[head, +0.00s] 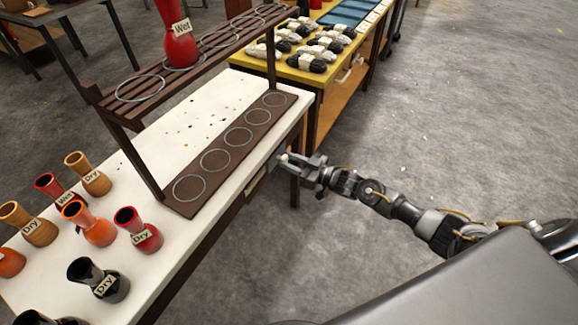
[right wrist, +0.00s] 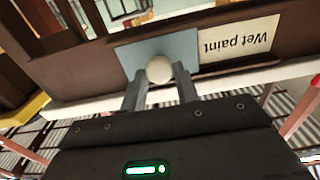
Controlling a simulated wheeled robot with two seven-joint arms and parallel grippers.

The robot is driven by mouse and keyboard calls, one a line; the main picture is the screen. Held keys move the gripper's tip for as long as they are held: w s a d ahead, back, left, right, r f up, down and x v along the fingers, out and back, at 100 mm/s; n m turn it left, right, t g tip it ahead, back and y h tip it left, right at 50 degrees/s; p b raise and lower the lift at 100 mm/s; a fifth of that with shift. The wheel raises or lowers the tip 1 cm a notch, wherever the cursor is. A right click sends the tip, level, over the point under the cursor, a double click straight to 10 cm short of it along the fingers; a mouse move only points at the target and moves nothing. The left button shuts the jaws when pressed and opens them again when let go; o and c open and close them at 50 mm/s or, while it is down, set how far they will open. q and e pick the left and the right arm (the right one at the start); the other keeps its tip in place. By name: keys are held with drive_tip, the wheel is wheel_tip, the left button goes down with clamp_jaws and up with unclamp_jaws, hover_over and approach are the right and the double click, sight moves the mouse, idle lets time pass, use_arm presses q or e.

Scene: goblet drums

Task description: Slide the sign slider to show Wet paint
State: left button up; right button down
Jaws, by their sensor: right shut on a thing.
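The sign slider is a blue-grey plate (right wrist: 182,43) with a round white knob (right wrist: 159,69) on the front edge of the white table. In the right wrist view a cream label reading "Wet paint" (right wrist: 238,42) shows upside down, uncovered beside the plate. My right gripper (right wrist: 159,84) is shut on the knob, one finger on each side. In the head view the right gripper (head: 290,160) reaches the table's front edge from the right, and the plate (head: 276,157) shows small behind it. My left gripper is not in view.
The white table (head: 190,130) carries a brown rack with ring-marked places (head: 240,136) and a red drum tagged "Wet" (head: 180,45) on its upper shelf. Several drums, many tagged "Dry" (head: 105,287), stand at the left. A yellow table (head: 300,72) stands behind. The floor at right is clear.

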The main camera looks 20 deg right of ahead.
drive_tip(key=shift+w+d, duration=0.15)
drive_tip(key=shift+d, duration=0.05)
drive_tip(key=c, duration=1.1)
unclamp_jaws()
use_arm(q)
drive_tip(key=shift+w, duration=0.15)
use_arm(e)
drive_tip(key=shift+o, duration=0.2)
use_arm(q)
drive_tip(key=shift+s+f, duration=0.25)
use_arm(e)
drive_tip(key=v, duration=1)
drive_tip(key=shift+s+d, duration=0.25)
drive_tip(key=shift+s, duration=0.05)
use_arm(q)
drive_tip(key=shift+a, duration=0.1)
